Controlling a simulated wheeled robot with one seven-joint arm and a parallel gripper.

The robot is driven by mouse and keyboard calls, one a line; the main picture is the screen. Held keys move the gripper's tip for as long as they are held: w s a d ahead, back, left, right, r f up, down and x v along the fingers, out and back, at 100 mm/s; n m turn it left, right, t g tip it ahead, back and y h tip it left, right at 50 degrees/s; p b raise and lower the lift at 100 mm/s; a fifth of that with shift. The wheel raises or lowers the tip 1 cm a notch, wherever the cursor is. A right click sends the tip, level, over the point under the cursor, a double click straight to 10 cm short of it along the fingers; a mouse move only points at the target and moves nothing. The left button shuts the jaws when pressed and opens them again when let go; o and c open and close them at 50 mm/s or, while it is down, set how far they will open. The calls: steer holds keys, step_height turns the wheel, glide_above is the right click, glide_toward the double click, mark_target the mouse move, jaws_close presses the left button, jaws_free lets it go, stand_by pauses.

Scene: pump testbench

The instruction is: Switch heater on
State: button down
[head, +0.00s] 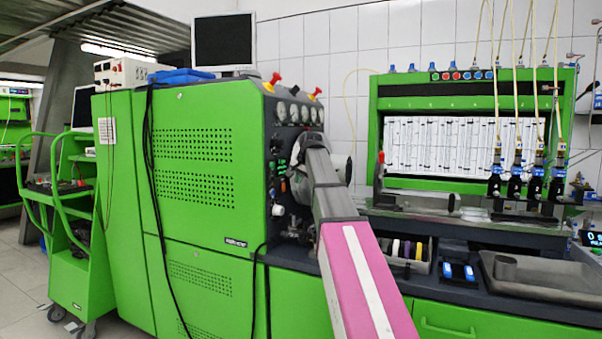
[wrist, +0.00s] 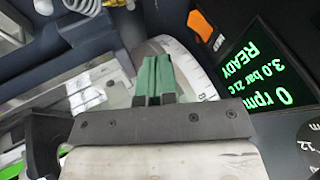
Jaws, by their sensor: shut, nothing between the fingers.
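My gripper (wrist: 158,78) shows in the wrist view with its two green fingertips together and nothing between them. The fingertips lie in front of a white round dial with scale marks (wrist: 205,75). An orange rocker switch (wrist: 200,25) in a dark housing is above and to the right of the fingertips, apart from them. In the head view my arm reaches toward the control panel of the green cabinet (head: 195,140), hiding the fingertips and part of the panel.
A black display (wrist: 255,70) beside the switch reads 0 rpm, 3.0 bar and READY, upside down. A metal coil spring (wrist: 90,6) is at the upper left of the wrist view. In the head view, gauges (head: 293,112) sit above my arm, and a grey tray (head: 545,280) is at right.

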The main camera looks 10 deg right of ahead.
mark_target(285, 190)
steer(key=w+a+f, duration=0.3)
steer(key=w, duration=0.1)
steer(key=shift+a+f, duration=0.3)
steer(key=shift+a, duration=0.05)
steer(key=shift+w+a+f+m+t+y, duration=0.1)
steer(key=shift+f+m+t+y, duration=0.1)
steer(key=shift+t+y, duration=0.3)
steer(key=shift+w+a+f+m+t+y, duration=0.1)
steer(key=shift+f+t+y, duration=0.1)
steer(key=shift+t+y, duration=0.25)
steer(key=shift+f+y, duration=0.1)
steer(key=shift+y, duration=0.15)
steer(key=shift+a, duration=0.1)
